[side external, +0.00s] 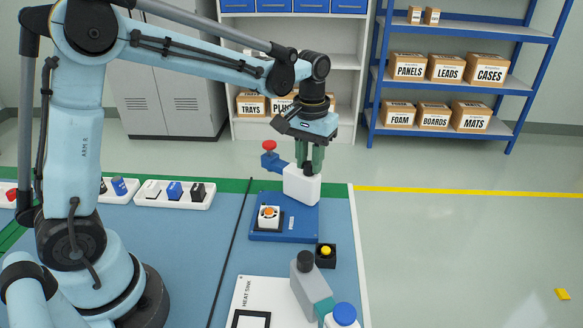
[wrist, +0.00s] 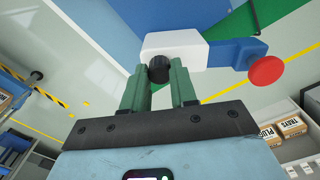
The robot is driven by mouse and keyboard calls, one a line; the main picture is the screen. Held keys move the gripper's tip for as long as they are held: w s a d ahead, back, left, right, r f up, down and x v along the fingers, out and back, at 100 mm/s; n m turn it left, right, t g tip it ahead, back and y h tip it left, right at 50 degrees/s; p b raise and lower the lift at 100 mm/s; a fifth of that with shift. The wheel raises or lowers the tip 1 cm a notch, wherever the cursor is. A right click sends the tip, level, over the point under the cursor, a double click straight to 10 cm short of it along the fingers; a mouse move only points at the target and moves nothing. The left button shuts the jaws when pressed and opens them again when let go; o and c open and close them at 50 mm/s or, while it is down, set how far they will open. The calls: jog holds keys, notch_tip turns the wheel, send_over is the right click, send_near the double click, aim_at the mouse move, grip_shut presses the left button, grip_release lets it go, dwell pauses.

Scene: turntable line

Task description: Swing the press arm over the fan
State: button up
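The press stands on a blue base plate (side external: 282,236) near the table's far right corner. Its white head (side external: 301,186) carries a blue arm with a red knob (side external: 269,146) at its end, pointing away to the back left, off the fan. The fan, a small white square with an orange centre (side external: 268,215), lies on the plate in front. In the wrist view the white head (wrist: 185,46), blue arm (wrist: 236,53) and red knob (wrist: 267,73) show. My gripper (wrist: 159,82) has its green fingers closed around the black knob (wrist: 158,68) on the head; both appear to touch it.
A black box with a yellow button (side external: 326,252) sits right of the plate. White trays of small parts (side external: 174,202) lie left. The air above the fan is clear.

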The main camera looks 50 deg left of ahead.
grip_shut()
jog(key=shift+n, duration=0.3)
jog(key=n, duration=1)
jog(key=shift+n, duration=2.1)
jog(key=o, duration=0.8)
grip_release()
jog(key=shift+c, duration=0.2)
